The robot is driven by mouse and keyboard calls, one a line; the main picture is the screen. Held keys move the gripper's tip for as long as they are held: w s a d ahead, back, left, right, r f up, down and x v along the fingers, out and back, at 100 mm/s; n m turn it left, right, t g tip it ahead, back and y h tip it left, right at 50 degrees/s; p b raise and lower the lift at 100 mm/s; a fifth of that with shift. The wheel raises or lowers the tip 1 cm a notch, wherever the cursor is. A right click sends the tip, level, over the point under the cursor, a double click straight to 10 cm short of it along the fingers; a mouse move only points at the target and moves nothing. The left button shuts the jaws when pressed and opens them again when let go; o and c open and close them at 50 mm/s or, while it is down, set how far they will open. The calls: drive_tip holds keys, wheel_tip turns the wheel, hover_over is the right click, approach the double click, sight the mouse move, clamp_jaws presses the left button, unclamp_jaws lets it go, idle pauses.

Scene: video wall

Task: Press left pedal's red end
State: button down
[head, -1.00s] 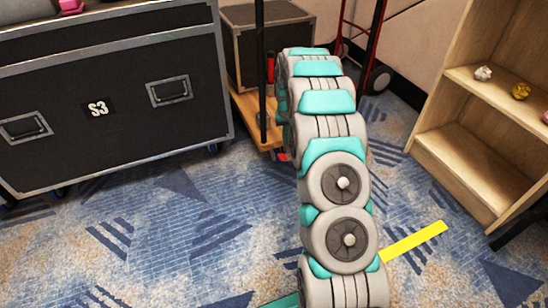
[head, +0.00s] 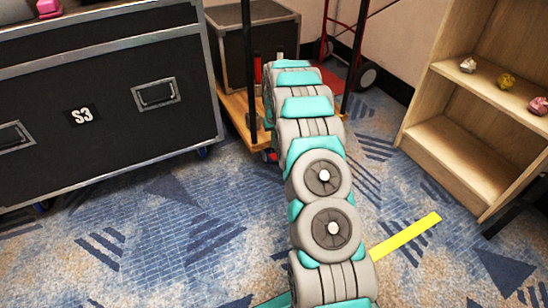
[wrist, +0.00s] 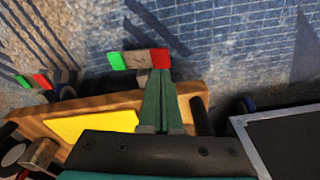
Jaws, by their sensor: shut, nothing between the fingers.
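In the wrist view, one pedal (wrist: 138,61) has a green end at left, a grey middle and a red end (wrist: 160,58) at right. It sits just off the wooden cart's edge, on the side nearer the black case. A second pedal (wrist: 33,82) with green and red ends lies farther left in that view. My gripper (wrist: 157,74) is shut and empty, its green fingers pointing at the first pedal close to its red end. I cannot tell whether they touch. In the head view my arm hides the gripper, and only a small red bit (head: 271,155) shows by the cart.
The wooden cart (wrist: 185,89) carries a yellow patch (wrist: 92,130). A large black case (head: 110,120) marked S3 stands left of my arm. A wooden shelf (head: 455,150) stands at right. A yellow strip (head: 405,237) lies on the patterned carpet, which is open at front left.

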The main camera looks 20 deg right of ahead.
sight(274, 158)
drive_tip(key=shift+w+f+b, duration=0.15)
drive_tip(key=shift+f+b, duration=0.2)
drive_tip(key=shift+f, duration=1.1)
drive_tip(key=shift+w+f+b, duration=0.15)
drive_tip(key=shift+f+b, duration=0.15)
drive_tip(key=shift+f, duration=1.1)
drive_tip(key=shift+s+f, duration=0.1)
drive_tip(key=shift+f, duration=1.35)
drive_tip(key=shift+r, duration=0.2)
drive_tip(key=shift+s+r, duration=0.2)
drive_tip(key=shift+s, duration=0.1)
drive_tip(key=shift+s+a+r+p, duration=0.15)
drive_tip(key=shift+s+a+p, duration=0.05)
drive_tip(key=shift+s, duration=0.35)
drive_tip(key=shift+s+a+r+p, duration=0.15)
drive_tip(key=shift+s, duration=0.4)
drive_tip(key=shift+r, duration=0.1)
wheel_tip(274, 158, up, 8)
drive_tip(key=p, duration=0.1)
drive_tip(key=shift+s+f, duration=0.2)
drive_tip(key=shift+s, duration=0.15)
